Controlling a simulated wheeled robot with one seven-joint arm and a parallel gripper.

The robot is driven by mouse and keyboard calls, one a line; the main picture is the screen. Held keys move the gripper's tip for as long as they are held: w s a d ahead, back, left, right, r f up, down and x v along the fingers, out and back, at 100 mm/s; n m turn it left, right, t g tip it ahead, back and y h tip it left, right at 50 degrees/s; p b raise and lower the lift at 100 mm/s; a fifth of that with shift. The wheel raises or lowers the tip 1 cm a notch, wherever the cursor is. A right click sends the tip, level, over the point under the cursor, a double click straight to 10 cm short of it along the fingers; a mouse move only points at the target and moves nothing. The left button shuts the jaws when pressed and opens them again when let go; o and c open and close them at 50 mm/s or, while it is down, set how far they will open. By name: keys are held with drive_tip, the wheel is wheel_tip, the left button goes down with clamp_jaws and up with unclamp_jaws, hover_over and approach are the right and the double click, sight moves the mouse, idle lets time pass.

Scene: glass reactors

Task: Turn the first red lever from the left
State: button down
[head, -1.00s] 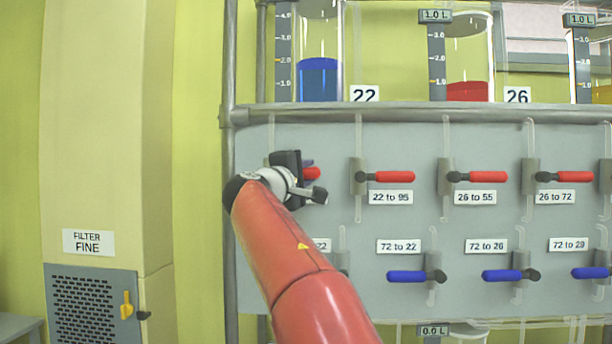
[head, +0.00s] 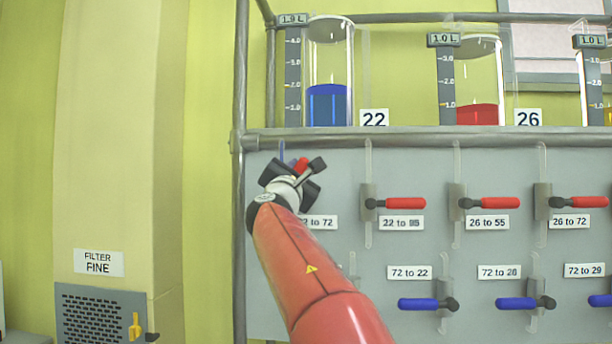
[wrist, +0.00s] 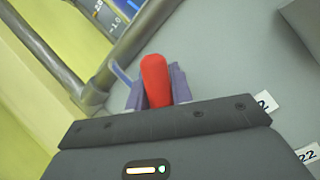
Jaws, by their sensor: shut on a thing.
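The first red lever from the left shows in the head view (head: 301,165) as a small red tip above my gripper, angled upward. In the wrist view the red lever (wrist: 156,80) stands between the two purple-grey fingers of my gripper (wrist: 153,88), which are shut on it. In the head view my gripper (head: 295,165) is at the upper left of the grey panel and hides the lever's valve body and most of its handle. A label reading "2 to 72" (head: 319,222) is partly covered by my arm.
Other red levers (head: 405,203) point right along the row. Blue levers (head: 418,304) sit in a lower row. A metal frame post (head: 241,200) stands just left of my gripper. Glass reactors with blue (head: 327,105) and red liquid (head: 478,115) stand above the panel.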

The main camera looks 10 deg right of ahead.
drive_tip(key=n+y, duration=0.1)
drive_tip(key=a+n+y, duration=0.1)
drive_tip(key=n, duration=0.1)
drive_tip(key=a+r+n+t+y+p, duration=0.1)
drive_tip(key=n, duration=0.1)
drive_tip(key=shift+w+a, duration=0.1)
drive_tip(key=shift+w, duration=0.25)
drive_tip(key=shift+w+a+n+y+p, duration=0.2)
drive_tip(key=shift+a+n+y, duration=0.3)
drive_tip(key=shift+n, duration=0.55)
drive_tip(key=shift+w+a+n+y+p, duration=0.1)
drive_tip(key=shift+a+n+y+p, duration=0.2)
drive_tip(key=shift+n+y, duration=0.55)
drive_tip(key=shift+a+n+h, duration=0.1)
drive_tip(key=shift+n+h, duration=0.15)
drive_tip(key=shift+n, duration=0.05)
drive_tip(key=c, duration=1.2)
unclamp_jaws()
drive_tip(key=shift+c, duration=0.2)
drive_tip(key=b+v, duration=0.4)
drive_tip(key=v, duration=0.3)
drive_tip(key=shift+s+f, duration=0.25)
drive_tip(key=shift+s, duration=0.1)
